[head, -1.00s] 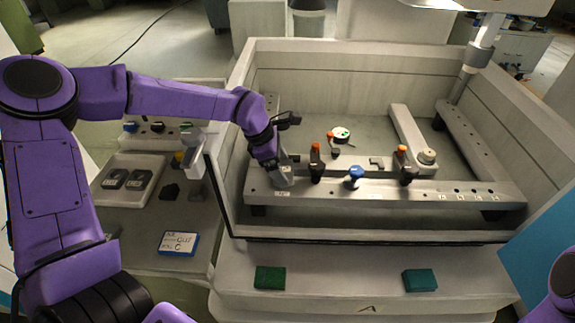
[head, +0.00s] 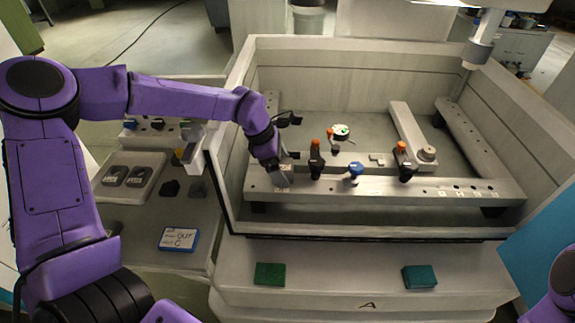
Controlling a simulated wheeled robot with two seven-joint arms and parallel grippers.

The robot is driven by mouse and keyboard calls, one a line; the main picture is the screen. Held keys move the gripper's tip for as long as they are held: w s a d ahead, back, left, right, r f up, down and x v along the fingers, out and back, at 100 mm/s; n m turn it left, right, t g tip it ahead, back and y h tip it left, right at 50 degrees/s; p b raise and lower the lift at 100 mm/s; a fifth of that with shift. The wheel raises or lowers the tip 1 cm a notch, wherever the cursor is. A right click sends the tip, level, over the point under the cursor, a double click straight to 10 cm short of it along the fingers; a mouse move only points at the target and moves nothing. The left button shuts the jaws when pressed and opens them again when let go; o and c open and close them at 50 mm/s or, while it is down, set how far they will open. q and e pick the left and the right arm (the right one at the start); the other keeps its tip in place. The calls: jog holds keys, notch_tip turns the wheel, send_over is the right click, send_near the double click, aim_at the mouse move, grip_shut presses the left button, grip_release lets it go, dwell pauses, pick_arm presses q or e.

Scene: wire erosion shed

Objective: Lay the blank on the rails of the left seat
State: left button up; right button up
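My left gripper (head: 283,179) reaches down to the left end of the front rail (head: 340,189) inside the tank, left of a black clamp with an orange knob (head: 316,160). A small grey block shape is at its fingertips. I cannot tell whether this is the blank or part of the fingers, nor whether the fingers are open or shut. The left seat's surface is largely hidden by the gripper. My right gripper is out of view; only a bit of purple arm shows at the lower right edge.
A blue-knobbed part (head: 355,171) and a second orange-knobbed clamp (head: 404,161) stand along the rail. A round dial (head: 340,131) lies behind. Green pads (head: 270,274) and (head: 420,277) lie on the front ledge. A tray (head: 130,177) stands left of the tank wall.

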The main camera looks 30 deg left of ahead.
pick_arm(q)
jog(key=shift+w+a+r, duration=0.1)
jog(key=shift+w, duration=0.1)
jog(key=shift+r+p, duration=0.35)
jog(key=shift+r, duration=0.05)
jog(key=p+v, duration=0.6)
jog(key=v, duration=0.1)
jog(key=shift+s+a+p, duration=0.2)
jog(key=shift+s+p, duration=0.1)
jog(key=shift+d, duration=0.1)
